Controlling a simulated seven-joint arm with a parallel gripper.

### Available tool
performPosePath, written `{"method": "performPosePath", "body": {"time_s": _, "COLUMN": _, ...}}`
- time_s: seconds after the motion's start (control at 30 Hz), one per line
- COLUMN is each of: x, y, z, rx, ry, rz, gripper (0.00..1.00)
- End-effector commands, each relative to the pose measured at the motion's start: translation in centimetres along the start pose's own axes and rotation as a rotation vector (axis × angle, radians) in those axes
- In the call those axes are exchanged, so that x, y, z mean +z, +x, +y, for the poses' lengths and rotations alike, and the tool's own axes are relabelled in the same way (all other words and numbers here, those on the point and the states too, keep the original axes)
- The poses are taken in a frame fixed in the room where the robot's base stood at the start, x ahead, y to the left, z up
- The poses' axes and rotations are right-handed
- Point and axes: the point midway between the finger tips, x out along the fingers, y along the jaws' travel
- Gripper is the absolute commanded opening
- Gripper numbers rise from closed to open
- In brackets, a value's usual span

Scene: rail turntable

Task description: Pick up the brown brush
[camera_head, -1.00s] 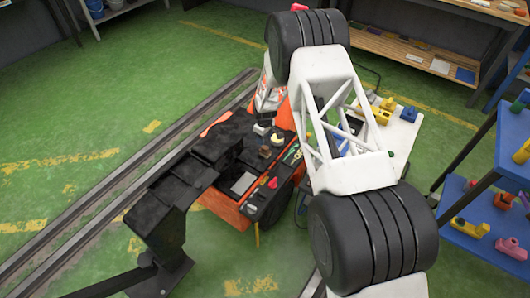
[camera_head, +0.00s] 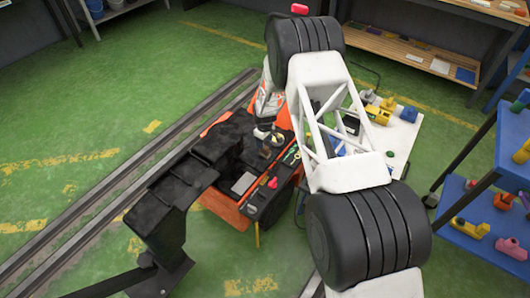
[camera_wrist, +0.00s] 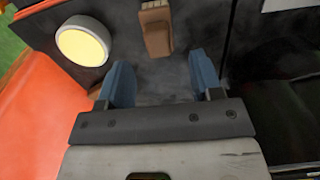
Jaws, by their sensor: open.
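The brown brush (camera_wrist: 156,28) lies at the top middle of the wrist view on a dark grey surface. Its upper end is cut off by the picture edge. My gripper (camera_wrist: 161,70) has its two blue fingers apart, with nothing between them. The brush is just beyond the fingertips, roughly in line with the gap and apart from both fingers. In the head view my gripper (camera_head: 264,134) is small, over the dark tray of the orange machine, and the brush is hard to make out there.
A round pale-yellow thing with a white rim (camera_wrist: 83,42) lies left of the brush. An orange wall (camera_wrist: 40,110) borders the left side.

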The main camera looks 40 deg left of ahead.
Motion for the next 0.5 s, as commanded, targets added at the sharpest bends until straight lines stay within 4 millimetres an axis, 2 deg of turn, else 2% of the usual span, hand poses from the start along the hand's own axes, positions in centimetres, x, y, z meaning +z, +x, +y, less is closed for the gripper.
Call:
{"method": "performPosePath", "body": {"time_s": 0.27, "x": 0.0, "y": 0.2, "z": 0.0, "rx": 0.000, "ry": 0.000, "rz": 0.000, "gripper": 0.60}}
{"method": "performPosePath", "body": {"time_s": 0.5, "x": 0.2, "y": 1.9, "z": 0.1, "rx": -0.002, "ry": 0.000, "rz": -0.002, "gripper": 0.60}}
